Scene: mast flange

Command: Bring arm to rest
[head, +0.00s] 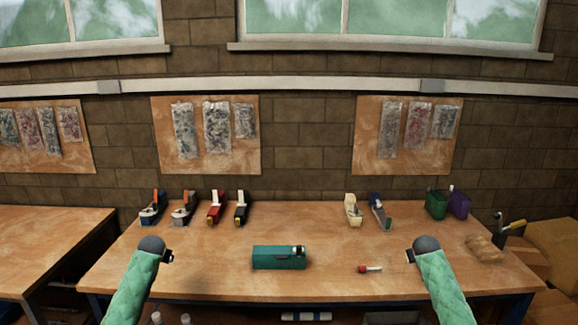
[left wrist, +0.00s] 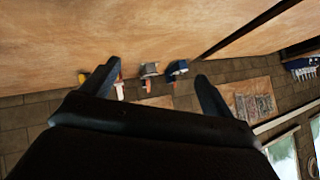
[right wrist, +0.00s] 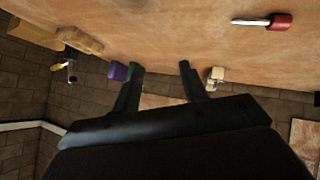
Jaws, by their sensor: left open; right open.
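My left arm, in a green quilted sleeve, comes in from the lower left of the head view, its dark wrist over the left part of the workbench (head: 215,275). In the left wrist view the two dark fingers of my left gripper (left wrist: 158,69) stand apart with nothing between them. My right arm comes in from the lower right, its wrist over the right part of the bench. In the right wrist view the fingers of my right gripper (right wrist: 160,66) are also apart and empty. In the head view the fingers are mostly hidden.
A teal block-shaped object (head: 279,258) lies between my arms. A red-handled screwdriver (head: 369,268) lies left of my right wrist. Several hand planes (head: 215,207), a green bin (head: 436,204) and a purple bin (head: 459,204) line the back. A brown lump (head: 485,248) lies at the right.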

